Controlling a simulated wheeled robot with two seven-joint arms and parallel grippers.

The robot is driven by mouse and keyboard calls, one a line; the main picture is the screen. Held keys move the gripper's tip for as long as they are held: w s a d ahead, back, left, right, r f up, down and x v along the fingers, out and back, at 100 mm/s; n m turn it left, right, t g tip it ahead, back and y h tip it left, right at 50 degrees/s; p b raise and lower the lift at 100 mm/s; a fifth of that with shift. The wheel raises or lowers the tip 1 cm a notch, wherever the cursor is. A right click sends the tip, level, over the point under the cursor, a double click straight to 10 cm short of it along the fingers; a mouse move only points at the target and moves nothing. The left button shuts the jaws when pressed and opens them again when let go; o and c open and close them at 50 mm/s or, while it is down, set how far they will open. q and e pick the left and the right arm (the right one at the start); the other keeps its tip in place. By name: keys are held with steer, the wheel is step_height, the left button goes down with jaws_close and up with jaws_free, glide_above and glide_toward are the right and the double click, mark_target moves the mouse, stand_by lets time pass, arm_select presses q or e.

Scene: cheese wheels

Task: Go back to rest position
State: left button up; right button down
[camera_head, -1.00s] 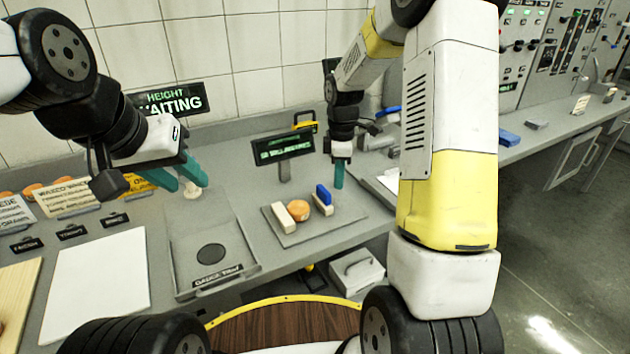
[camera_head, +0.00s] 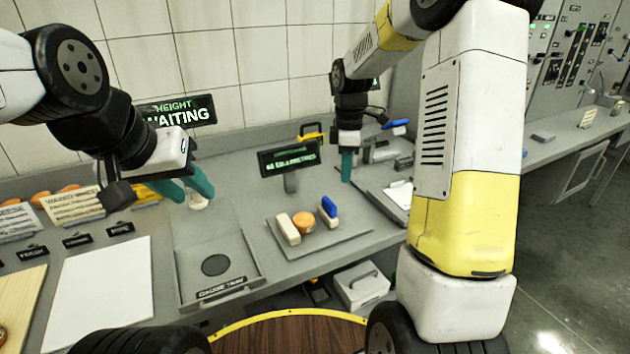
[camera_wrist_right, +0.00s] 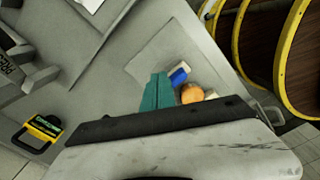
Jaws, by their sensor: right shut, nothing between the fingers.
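My left gripper (camera_head: 184,188) is at the left of the head view, above the back of the gauge stand. Its two teal fingers look spread apart, and I see nothing between them. My right gripper (camera_head: 346,166) hangs behind the scale plate, with its fingers together and empty. In the right wrist view the shut teal fingers (camera_wrist_right: 157,92) show in front of the plate. The plate (camera_head: 345,243) carries a cream block (camera_head: 288,229), an orange cheese wheel (camera_head: 302,222) and a blue-topped block (camera_head: 328,209). The right fingers are apart from these.
The gauge stand (camera_head: 185,265) has a small pale piece (camera_head: 198,202) at its back. A height sign (camera_head: 177,111) and a scale display (camera_head: 289,157) stand behind. A white board (camera_head: 97,292) lies at left. A clipboard (camera_head: 399,194) lies right of the plate.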

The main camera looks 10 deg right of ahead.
steer(key=s+r+m+t, duration=0.3)
steer(key=s+r+m, duration=0.3)
steer(key=s+r, duration=0.45)
steer(key=s+a+r+m+t+y, duration=0.2)
steer(key=s+r+m+t, duration=0.1)
steer(key=s+m, duration=0.6)
steer(key=s, duration=0.4)
steer(key=shift+s, duration=0.35)
